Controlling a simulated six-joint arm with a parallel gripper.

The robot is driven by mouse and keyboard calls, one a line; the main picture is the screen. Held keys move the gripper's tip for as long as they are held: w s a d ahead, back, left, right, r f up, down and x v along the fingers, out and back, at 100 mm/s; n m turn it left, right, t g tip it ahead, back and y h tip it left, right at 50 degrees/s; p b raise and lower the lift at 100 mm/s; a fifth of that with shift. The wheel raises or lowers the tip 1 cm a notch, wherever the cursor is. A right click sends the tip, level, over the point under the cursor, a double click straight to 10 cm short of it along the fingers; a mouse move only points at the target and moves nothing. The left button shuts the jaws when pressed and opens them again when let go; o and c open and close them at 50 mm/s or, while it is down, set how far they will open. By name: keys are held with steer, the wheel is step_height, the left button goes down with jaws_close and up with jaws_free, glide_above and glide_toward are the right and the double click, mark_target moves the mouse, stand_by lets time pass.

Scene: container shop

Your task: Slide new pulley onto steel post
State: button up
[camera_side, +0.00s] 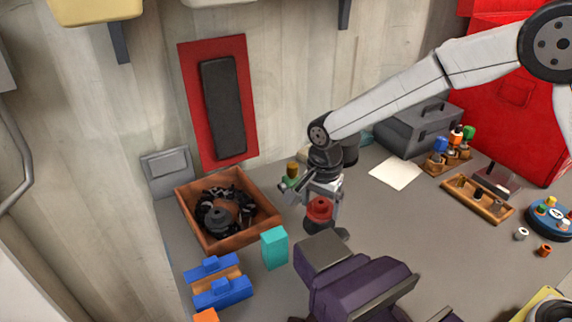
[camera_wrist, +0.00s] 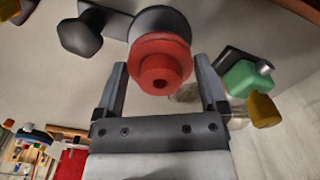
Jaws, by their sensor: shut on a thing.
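The red pulley (camera_side: 319,208), a stepped disc with a central hole, is between the fingers of my gripper (camera_side: 322,200) in the side view. In the wrist view the red pulley (camera_wrist: 160,65) sits between the two fingertips of my gripper (camera_wrist: 160,72), which is shut on it. A dark grey round base (camera_side: 338,233) shows just below the pulley, and a grey disc (camera_wrist: 158,18) shows behind it in the wrist view. I cannot make out the steel post; the pulley may hide it. I cannot tell whether the pulley touches the grey part.
A purple vise (camera_side: 355,280) stands close in front. A teal block (camera_side: 274,248) and a green piece with an amber knob (camera_side: 291,175) are close by. A grey toolbox (camera_side: 418,125) stands behind right.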

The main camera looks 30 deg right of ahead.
steer(key=shift+f, duration=0.35)
stand_by(0.3)
steer(key=o, duration=1.2)
steer(key=shift+c, duration=0.2)
step_height(320, 180, up, 7)
steer(key=shift+d, duration=0.1)
stand_by(0.6)
steer(key=s+d+f+n, duration=0.1)
steer(key=s+d+n, duration=0.3)
steer(key=s, duration=0.1)
steer(key=s+d+f+n+t, duration=0.1)
steer(key=s+d+f+n, duration=0.1)
steer(key=s+d+n, duration=0.2)
steer(key=s+d+f+n+t, duration=0.1)
steer(key=s+d+n, duration=0.2)
steer(key=s+d, duration=0.3)
steer(key=shift+s+d+f+n, duration=0.15)
steer(key=shift+d+n, duration=0.05)
steer(key=shift+n, duration=0.2)
steer(key=shift+s+d+f+n+t, duration=0.2)
steer(key=shift+s+n+t, duration=0.15)
steer(key=shift+s, duration=0.2)
